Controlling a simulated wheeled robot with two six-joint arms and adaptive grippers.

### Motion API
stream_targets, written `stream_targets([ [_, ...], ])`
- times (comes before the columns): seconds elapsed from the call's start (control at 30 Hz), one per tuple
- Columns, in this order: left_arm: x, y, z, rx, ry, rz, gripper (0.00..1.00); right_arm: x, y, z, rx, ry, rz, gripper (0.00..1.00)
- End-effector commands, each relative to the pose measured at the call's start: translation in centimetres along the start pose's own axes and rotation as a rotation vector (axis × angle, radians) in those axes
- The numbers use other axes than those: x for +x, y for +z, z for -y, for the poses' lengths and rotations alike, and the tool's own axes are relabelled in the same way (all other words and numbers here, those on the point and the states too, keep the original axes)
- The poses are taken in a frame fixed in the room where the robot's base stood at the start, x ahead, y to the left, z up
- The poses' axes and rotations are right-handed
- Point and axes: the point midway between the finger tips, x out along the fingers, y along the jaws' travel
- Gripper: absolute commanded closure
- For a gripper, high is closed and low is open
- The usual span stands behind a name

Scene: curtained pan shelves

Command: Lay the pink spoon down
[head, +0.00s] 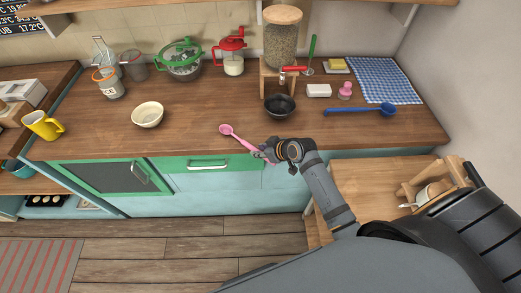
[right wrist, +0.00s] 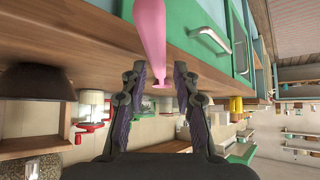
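The pink spoon (head: 237,136) has its bowl over the front edge of the wooden counter (head: 190,125). Its handle runs down and right to my right gripper (head: 263,153). In the right wrist view, the tapered pink handle (right wrist: 152,35) passes between the fingertips of my right gripper (right wrist: 159,72), which are close on both sides of its end. I cannot tell whether the bowl touches the counter. My left gripper is not in view.
A dark bowl (head: 279,106) stands right of the spoon, and a cream bowl (head: 148,114) to the left. A blue ladle (head: 362,111) lies at the right. Counter between the two bowls is clear. A drawer handle (head: 207,164) juts out below the edge.

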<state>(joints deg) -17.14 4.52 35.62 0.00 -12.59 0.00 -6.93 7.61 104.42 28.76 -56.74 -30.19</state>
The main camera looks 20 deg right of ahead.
Motion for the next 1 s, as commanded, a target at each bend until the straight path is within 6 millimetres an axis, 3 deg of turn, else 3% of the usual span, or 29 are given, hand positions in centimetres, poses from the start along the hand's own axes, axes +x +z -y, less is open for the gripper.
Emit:
stream_targets([
  [0.03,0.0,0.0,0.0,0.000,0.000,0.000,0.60,0.0,0.0,0.0,0.000,0.000,0.000,0.59],
  [0.1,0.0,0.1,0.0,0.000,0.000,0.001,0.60,0.0,0.0,0.0,0.000,0.000,0.000,0.50],
  [0.47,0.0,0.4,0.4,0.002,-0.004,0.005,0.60,-0.4,0.1,-0.1,-0.001,0.001,0.001,0.49],
  [0.57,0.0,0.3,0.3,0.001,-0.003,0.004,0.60,-1.9,0.1,-0.1,-0.003,0.002,0.001,0.49],
  [0.8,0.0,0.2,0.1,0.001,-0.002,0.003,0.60,-8.0,0.2,-0.2,-0.011,0.005,0.004,0.49],
  [1.0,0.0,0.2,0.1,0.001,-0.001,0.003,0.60,-10.8,0.1,-0.2,-0.006,0.005,0.003,0.49],
])
